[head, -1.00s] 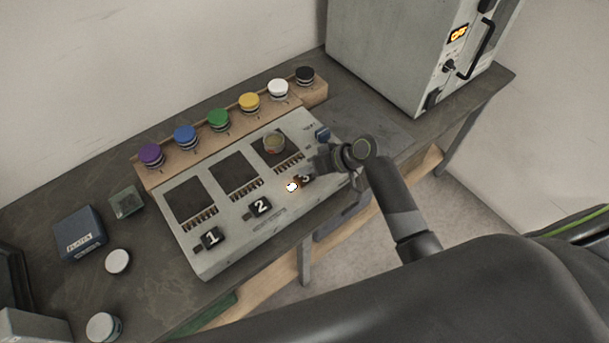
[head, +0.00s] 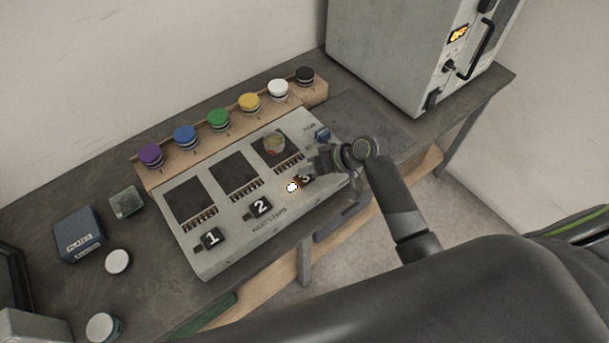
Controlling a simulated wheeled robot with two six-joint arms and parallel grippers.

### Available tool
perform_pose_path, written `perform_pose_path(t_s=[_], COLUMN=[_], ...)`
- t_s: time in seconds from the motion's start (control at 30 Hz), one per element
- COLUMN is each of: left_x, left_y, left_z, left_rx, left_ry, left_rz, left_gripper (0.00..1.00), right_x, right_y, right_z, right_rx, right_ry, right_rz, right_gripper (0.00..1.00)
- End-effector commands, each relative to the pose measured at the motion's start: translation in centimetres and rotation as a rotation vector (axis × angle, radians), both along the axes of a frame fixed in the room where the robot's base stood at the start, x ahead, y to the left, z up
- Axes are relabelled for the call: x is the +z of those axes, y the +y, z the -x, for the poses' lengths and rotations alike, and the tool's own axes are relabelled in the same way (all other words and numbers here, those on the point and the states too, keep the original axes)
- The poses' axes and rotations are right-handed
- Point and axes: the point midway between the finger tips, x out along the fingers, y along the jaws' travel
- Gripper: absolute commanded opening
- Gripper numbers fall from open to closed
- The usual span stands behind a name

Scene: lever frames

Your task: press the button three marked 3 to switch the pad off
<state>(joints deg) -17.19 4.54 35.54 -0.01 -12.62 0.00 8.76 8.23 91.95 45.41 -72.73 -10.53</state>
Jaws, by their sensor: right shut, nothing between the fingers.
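The grey control panel (head: 222,238) lies on the dark bench with three dark square pads in a row. Button 3 (head: 306,178) is a dark button at the panel's right end, partly hidden by my right gripper. A small light (head: 291,187) glows bright white-orange beside it. Buttons 1 (head: 211,238) and 2 (head: 261,206) sit to the left. My right gripper (head: 317,166) is shut and empty, right at button 3; I cannot tell whether it touches. My left gripper is not in view.
A wooden rack (head: 176,170) with several coloured-capped jars stands behind the panel. A grey box with a lit display (head: 400,60) stands back right. A blue box (head: 80,234) and small containers lie left.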

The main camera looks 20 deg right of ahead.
Motion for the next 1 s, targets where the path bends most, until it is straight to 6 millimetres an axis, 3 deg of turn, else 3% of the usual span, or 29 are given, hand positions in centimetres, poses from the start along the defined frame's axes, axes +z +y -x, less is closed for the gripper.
perform_pose_path(t_s=[1.0], left_x=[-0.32], left_y=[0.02], left_z=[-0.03], left_rx=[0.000], left_ry=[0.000], left_rz=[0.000], left_gripper=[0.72], right_x=[-0.89], right_y=[0.01], right_z=[0.02], right_rx=[0.000], right_ry=[0.000], right_rz=[0.000], right_gripper=[0.00])
